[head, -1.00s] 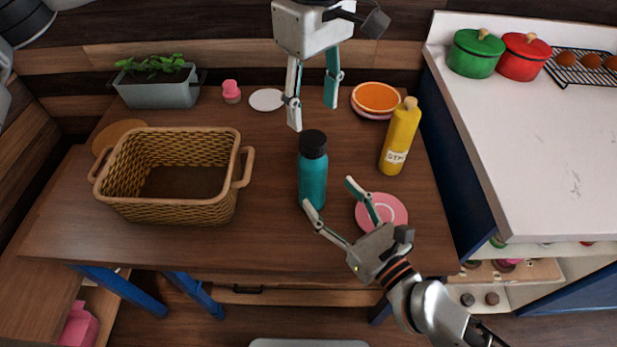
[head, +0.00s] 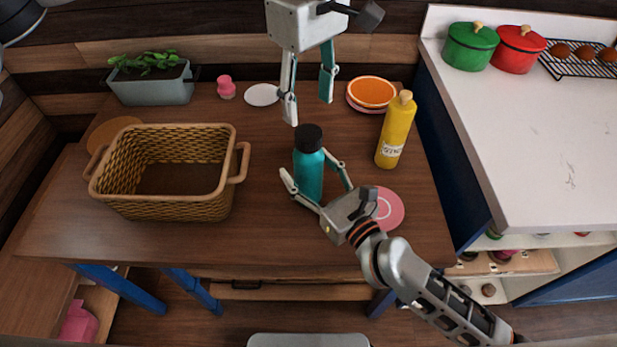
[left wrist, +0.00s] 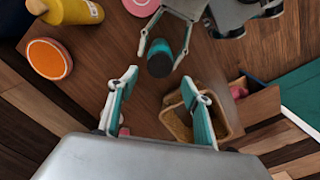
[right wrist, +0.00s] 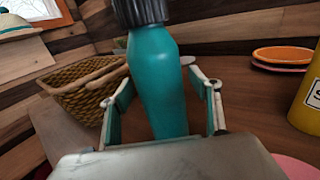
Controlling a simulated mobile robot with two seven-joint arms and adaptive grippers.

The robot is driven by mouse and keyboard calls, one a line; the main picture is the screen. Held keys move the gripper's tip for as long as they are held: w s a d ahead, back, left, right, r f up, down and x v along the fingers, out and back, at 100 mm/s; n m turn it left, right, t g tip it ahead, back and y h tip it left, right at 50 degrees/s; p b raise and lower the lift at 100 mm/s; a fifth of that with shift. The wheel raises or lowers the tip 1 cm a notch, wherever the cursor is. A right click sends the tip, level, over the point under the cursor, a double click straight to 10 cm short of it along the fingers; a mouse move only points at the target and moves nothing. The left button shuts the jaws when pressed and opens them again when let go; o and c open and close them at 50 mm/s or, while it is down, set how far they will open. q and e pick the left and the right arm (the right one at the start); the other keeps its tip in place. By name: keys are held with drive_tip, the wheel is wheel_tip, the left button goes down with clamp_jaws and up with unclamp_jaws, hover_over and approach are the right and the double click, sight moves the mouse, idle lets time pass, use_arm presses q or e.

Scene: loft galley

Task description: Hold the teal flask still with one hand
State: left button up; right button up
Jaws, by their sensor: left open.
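The teal flask (head: 309,178) with its black cap stands upright on the wooden table, right of the wicker basket. My right gripper (head: 306,164) reaches in from the front right, with one finger on each side of the flask. In the right wrist view the flask (right wrist: 160,85) stands between the two fingers, and a gap shows beside it, so the fingers look open. My left gripper (head: 308,110) hangs above the table behind the flask, open and empty. In the left wrist view the flask (left wrist: 160,60) is seen from above, beyond the left fingertips.
The wicker basket (head: 160,208) stands left of the flask. A yellow bottle (head: 395,132) and orange plate (head: 371,92) are to the right and behind. A pink plate (head: 391,210) lies beside my right gripper. A planter (head: 152,90) stands at the back left.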

sight(308, 132)
clamp_jaws()
use_arm(q)
drive_tip(key=n, duration=0.4)
drive_tip(key=shift+f, duration=0.1)
drive_tip(key=shift+n, duration=0.3)
drive_tip(key=shift+f, duration=3.9)
drive_tip(key=c, duration=1.2)
drive_tip(key=shift+o, duration=0.2)
